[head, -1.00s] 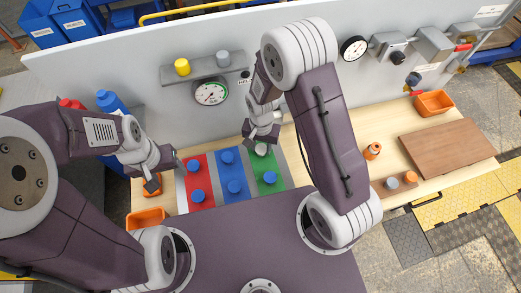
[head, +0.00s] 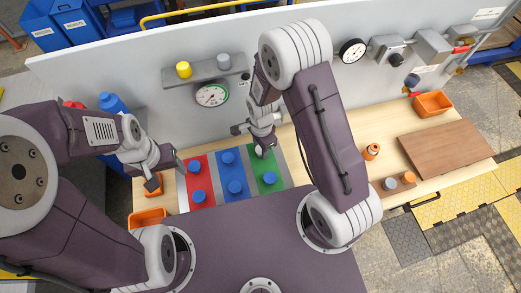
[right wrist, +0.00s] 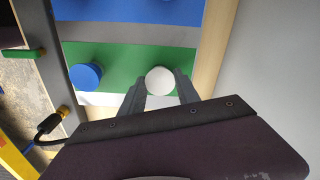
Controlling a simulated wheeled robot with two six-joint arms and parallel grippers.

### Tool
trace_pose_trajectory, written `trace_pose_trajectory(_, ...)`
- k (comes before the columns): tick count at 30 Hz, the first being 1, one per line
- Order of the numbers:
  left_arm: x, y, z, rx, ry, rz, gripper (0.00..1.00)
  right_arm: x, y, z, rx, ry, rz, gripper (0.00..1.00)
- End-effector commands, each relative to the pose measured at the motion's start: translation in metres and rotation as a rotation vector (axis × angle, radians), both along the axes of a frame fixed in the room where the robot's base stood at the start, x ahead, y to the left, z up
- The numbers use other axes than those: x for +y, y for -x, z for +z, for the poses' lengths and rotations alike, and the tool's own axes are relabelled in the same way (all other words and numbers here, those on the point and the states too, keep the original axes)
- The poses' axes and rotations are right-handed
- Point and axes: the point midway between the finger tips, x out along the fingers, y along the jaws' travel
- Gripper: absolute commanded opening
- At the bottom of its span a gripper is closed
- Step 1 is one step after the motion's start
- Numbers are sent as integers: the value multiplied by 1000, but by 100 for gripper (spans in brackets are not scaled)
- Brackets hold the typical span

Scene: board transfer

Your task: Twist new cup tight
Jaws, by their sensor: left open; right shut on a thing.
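A board with red, blue and green strips lies on the bench, with blue cups on the strips. On the green strip (head: 278,184) one blue cup (head: 270,178) stands at the near end; it also shows in the right wrist view (right wrist: 86,77). A white cup (right wrist: 160,79) sits at the far end of the green strip. My right gripper (right wrist: 160,87) is shut on the white cup, one finger on each side. In the head view my right gripper (head: 264,150) mostly hides it. My left gripper (head: 166,178) is open and empty, left of the red strip (head: 209,198).
An orange bin (head: 147,218) is at the left front. A grey wall panel with a gauge (head: 211,95) stands behind the board. On the right are a brown wooden board (head: 447,150), an orange bin (head: 433,104) and small parts on a block (head: 399,185).

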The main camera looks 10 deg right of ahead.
Motion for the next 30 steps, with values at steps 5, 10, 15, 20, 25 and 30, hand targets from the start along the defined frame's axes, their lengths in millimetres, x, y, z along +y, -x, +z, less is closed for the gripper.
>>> trace_pose_trajectory(5, 0, 0, 0, 0, 0, 0, 64, 0, -1, 0, -2, -1, -2, 0)
trace_pose_trajectory(10, 0, 0, 5, 0, 0, 0, 64, 0, -1, 1, -2, 0, -245, 0)
trace_pose_trajectory(15, 0, 0, 4, 0, 0, 0, 64, 0, -1, 0, -2, 0, -262, 64)
trace_pose_trajectory(20, 0, 0, 4, 0, 0, 0, 64, 0, -1, 0, -2, 0, -261, 64)
trace_pose_trajectory(25, 0, 0, 2, 0, 0, 0, 64, 0, -1, 5, -4, -1, -260, 64)
trace_pose_trajectory(30, 0, 0, -4, 0, 0, 0, 64, 1, -2, 36, -7, -3, -260, 64)
